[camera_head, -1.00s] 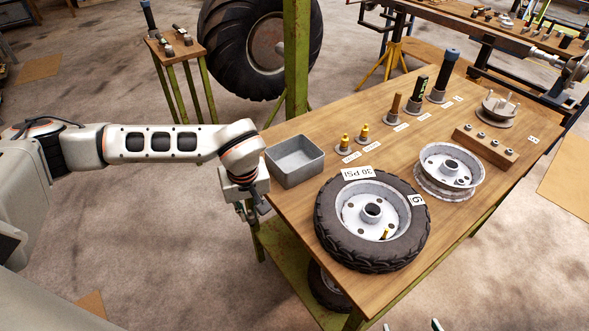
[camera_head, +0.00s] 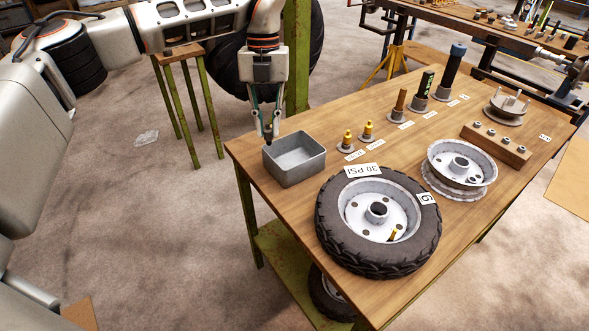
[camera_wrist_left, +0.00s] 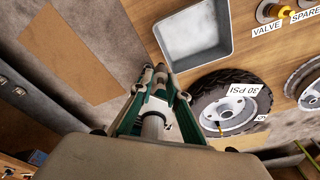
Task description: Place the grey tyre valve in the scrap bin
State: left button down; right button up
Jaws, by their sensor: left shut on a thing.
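The scrap bin, a grey open metal box (camera_head: 304,172), stands at the left end of the wooden workbench. It also shows in the left wrist view (camera_wrist_left: 219,58) and its visible floor looks empty. My left gripper (camera_head: 268,137) points down beside the bin's far left rim. It is shut on a small dark grey piece, the tyre valve (camera_head: 268,130), mostly hidden by the fingers. In the left wrist view my left gripper (camera_wrist_left: 155,74) has its fingertips close together, left of and below the bin. My right gripper is not in view.
A tyre (camera_head: 335,225) marked 30 PSI lies close to the bin's right. Brass valves (camera_head: 347,139) stand on labelled spots behind. A bare wheel rim (camera_head: 462,163) and a wooden block (camera_head: 495,144) are farther right. A small wooden stool (camera_head: 180,52) stands behind left.

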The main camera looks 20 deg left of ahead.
pick_arm(q)
jog(key=w+d+r+n+t+h+b, duration=0.1)
jog(key=w+r+n, duration=0.1)
jog(key=r+n, duration=0.45)
jog(key=w+d+r+n+t+b, duration=0.15)
jog(key=r+n, duration=0.25)
jog(key=n, duration=0.5)
jog(key=shift+n+g, duration=0.25)
jog(key=shift+n, duration=0.2)
notch_tip(320, 180, down, 18)
jog(key=b, duration=0.3)
jog(key=shift+f+b, duration=0.15)
jog(key=shift+b, duration=0.15)
jog(key=shift+f, duration=0.35)
jog(key=shift+d+r, duration=0.1)
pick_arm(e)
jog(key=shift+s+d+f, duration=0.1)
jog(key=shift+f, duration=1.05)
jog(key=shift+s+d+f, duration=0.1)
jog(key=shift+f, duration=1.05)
pick_arm(q)
jog(key=shift+f, duration=0.55)
jog(key=c, duration=2)
grip_release()
jog(key=shift+o, duration=0.2)
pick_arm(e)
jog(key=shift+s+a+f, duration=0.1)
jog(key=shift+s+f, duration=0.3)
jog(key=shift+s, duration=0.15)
